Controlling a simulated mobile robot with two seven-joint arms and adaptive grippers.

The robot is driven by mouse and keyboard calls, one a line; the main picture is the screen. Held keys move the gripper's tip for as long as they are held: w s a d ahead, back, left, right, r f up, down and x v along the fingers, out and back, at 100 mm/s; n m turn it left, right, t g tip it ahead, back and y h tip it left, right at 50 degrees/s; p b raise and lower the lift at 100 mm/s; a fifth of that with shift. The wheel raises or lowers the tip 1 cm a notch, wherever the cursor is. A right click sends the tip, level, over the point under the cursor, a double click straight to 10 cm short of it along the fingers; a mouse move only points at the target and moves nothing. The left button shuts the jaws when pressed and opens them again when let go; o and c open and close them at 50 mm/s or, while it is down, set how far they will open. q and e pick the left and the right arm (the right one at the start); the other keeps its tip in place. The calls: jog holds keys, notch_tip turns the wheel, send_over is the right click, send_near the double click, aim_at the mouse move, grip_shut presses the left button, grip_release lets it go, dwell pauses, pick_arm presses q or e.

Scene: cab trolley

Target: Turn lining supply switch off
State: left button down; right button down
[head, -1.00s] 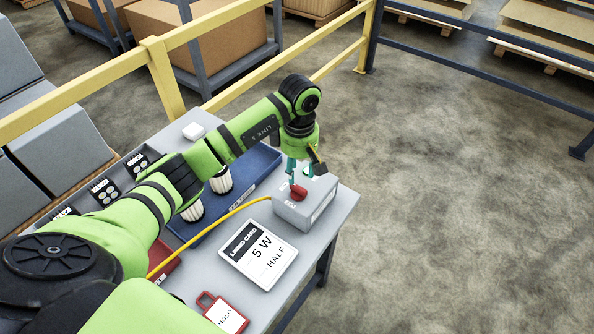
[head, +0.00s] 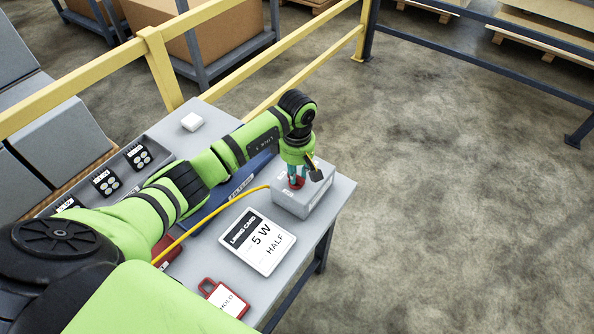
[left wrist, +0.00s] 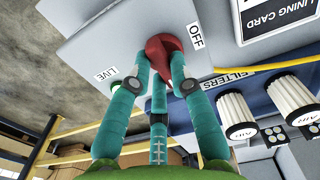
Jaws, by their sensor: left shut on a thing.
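The grey lining supply switch box (head: 318,197) sits at the far right corner of the bench, with a yellow cable at its left. My left gripper (head: 295,178) is over the box, its teal fingers shut around the red knob (head: 301,182). In the left wrist view the red knob (left wrist: 165,44) is between the fingers, close to the OFF label (left wrist: 196,36). My right gripper is not in view.
The lining card (head: 240,256) lies flat left of the box. A red-framed HOLD tag (head: 208,284) is nearer the front. A yellow rail (head: 290,84) runs behind the bench.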

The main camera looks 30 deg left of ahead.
pick_arm(q)
jog(key=n+b, duration=0.3)
jog(key=shift+a+f, duration=0.15)
jog(key=n+b, duration=0.1)
jog(key=n, duration=0.2)
jog(key=shift+n+b, duration=0.3)
jog(key=n+b, duration=0.1)
jog(key=n, duration=0.4)
jog(key=shift+s+a+n+b, duration=0.1)
jog(key=shift+n+b, duration=0.2)
jog(key=shift+b, duration=0.1)
jog(key=n, duration=0.2)
jog(key=shift+n+b, duration=0.3)
jog(key=shift+s+n, duration=0.1)
jog(key=shift+n, duration=1.4)
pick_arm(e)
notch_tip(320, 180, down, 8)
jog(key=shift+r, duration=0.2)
pick_arm(q)
jog(key=shift+b, duration=0.3)
